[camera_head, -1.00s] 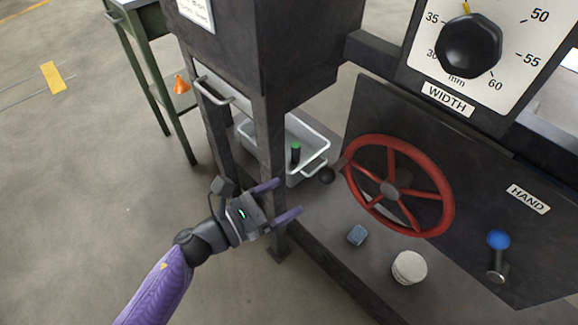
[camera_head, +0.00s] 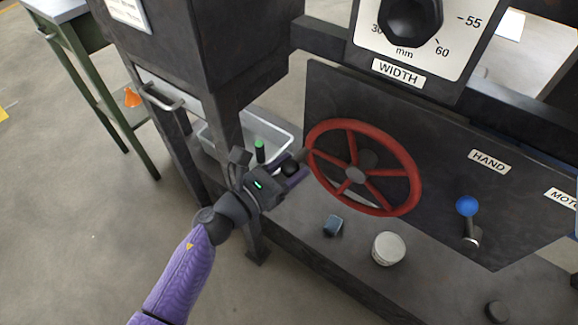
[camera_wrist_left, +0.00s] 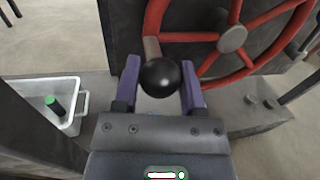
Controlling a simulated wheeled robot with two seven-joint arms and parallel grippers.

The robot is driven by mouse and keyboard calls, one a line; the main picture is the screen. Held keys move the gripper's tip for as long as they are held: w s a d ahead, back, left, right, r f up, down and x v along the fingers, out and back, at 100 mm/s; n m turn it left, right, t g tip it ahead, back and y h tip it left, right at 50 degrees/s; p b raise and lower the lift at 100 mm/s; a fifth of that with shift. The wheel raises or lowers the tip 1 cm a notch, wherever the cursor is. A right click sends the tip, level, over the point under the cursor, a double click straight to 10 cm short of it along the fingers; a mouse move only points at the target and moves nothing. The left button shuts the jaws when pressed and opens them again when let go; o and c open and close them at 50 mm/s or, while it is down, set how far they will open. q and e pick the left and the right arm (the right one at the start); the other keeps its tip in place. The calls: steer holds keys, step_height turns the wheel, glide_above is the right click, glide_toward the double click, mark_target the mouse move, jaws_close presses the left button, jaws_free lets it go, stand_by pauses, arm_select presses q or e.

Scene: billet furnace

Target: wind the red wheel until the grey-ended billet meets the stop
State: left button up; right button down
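The red wheel (camera_head: 408,172) stands on the dark panel and also shows in the left wrist view (camera_wrist_left: 210,36). Its crank handle ends in a black knob (camera_wrist_left: 160,77) at the wheel's left side. My left gripper (camera_head: 287,170) is at this knob, with its purple fingers on either side of it. The fingers look open, with little room beside the knob; I cannot tell whether they touch it. I cannot make out a grey-ended billet or the stop. My right gripper is out of view.
A pale tray (camera_head: 277,131) behind my gripper holds a green-topped cylinder (camera_head: 260,152). A blue-grey block (camera_head: 333,226) and a white round tin (camera_head: 388,248) sit on the ledge below the wheel. A blue-knobbed lever (camera_head: 467,207) is at right, under the HAND label.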

arm_select(q)
jaws_close()
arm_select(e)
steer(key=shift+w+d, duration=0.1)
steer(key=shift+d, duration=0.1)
arm_select(q)
steer(key=shift+r, duration=0.1)
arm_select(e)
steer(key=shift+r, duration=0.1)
